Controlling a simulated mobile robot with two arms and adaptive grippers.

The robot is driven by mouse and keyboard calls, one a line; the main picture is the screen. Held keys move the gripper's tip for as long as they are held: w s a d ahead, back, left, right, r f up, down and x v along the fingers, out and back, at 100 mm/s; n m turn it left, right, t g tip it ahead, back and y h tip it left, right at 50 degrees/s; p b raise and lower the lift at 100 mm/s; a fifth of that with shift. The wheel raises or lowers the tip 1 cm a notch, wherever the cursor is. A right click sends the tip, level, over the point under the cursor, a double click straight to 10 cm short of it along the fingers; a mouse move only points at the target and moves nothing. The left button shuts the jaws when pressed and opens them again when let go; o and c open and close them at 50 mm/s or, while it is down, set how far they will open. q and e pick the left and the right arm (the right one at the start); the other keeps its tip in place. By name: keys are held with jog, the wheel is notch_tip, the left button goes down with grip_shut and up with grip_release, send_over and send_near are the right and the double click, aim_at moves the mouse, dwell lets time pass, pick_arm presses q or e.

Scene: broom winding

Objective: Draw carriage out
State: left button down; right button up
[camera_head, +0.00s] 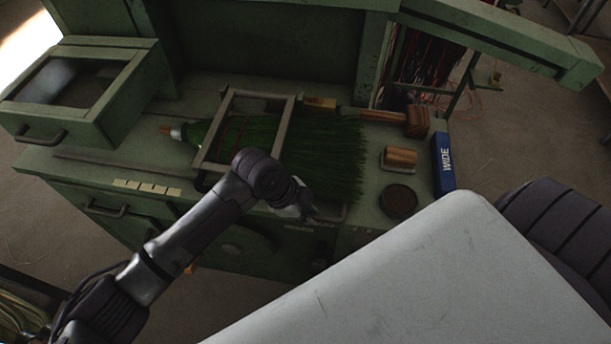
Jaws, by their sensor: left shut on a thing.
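The carriage, by its look a pale metal frame (287,122), lies over a green broom (337,160) on the green bench. The broom's short wooden handle end pokes out to the left and its bristles fan to the right. My left gripper (307,212) is at the bench's front edge, below the bristles. It is shut on a grey bar handle (338,216), part of which shows just right of the fingers. My forearm and wrist cover the frame's near left part, and the fingertips are dark and hard to make out. My right gripper is not in view.
A green box with a handle (90,85) stands at the left. At the right are a wooden mallet (416,121), a wooden block (400,157), a dark round disc (398,201) and a blue "WIDE" box (443,164). Floor (512,130) shows beyond the bench.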

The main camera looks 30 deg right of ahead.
pick_arm(q)
jog(key=shift+s+d+r, duration=0.1)
jog(key=shift+s+d, duration=0.1)
jog(key=c, duration=1.2)
grip_release()
jog(key=shift+o, duration=0.3)
jog(key=shift+d, duration=0.1)
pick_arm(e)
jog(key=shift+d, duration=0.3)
pick_arm(q)
jog(key=v, duration=1.2)
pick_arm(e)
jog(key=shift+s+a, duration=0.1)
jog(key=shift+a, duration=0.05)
